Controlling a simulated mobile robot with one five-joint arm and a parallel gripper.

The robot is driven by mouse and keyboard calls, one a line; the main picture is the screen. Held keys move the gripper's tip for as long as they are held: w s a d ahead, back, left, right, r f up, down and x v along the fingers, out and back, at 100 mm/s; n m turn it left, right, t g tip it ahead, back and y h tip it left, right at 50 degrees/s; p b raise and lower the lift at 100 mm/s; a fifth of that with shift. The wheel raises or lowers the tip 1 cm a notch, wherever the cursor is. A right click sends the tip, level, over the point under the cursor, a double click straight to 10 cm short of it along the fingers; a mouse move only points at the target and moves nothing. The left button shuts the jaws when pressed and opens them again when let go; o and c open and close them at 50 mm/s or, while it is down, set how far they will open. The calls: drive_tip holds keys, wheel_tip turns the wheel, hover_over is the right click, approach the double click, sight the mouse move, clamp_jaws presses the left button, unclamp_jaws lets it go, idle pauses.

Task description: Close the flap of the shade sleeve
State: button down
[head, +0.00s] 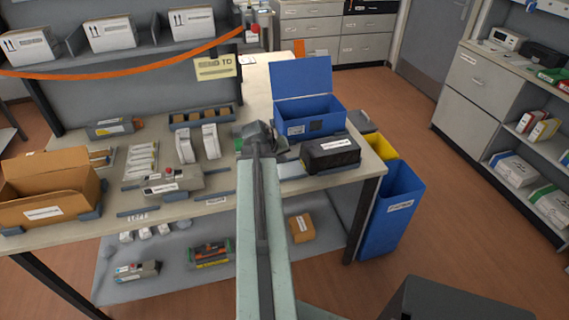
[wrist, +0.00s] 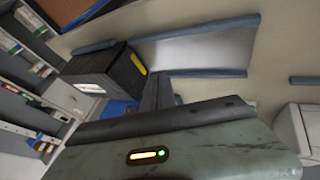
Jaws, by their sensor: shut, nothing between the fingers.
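A black box (head: 330,153) with a white label lies at the right front of the table; it may be the shade sleeve, but its label is too small to read. Its top looks closed, and I cannot make out a separate flap. In the wrist view the same black box (wrist: 98,75) is at the left, with a yellow strip on one edge. A blue box (head: 308,122) behind it has its lid (head: 302,78) standing upright. My gripper (head: 286,150) is shut and empty, just left of the black box.
An open cardboard box (head: 45,195) stands at the table's left. White cartridges (head: 185,145) and a grey cartridge unit (head: 173,185) lie left of my arm. Blue and yellow bins (head: 392,215) stand beyond the right edge. A pale bare patch between blue rails (wrist: 195,48) is clear.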

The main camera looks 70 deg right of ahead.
sight(304, 158)
drive_tip(key=b+x, duration=0.4)
drive_tip(key=x, duration=0.3)
drive_tip(key=shift+w+a+f+b, duration=0.1)
drive_tip(key=shift+a+f+b, duration=0.1)
drive_tip(key=shift+b, duration=0.1)
drive_tip(key=s+d, duration=0.2)
drive_tip(key=s, duration=0.1)
drive_tip(key=shift+d+r, duration=0.1)
drive_tip(key=shift+d, duration=0.25)
drive_tip(key=shift+s, duration=0.1)
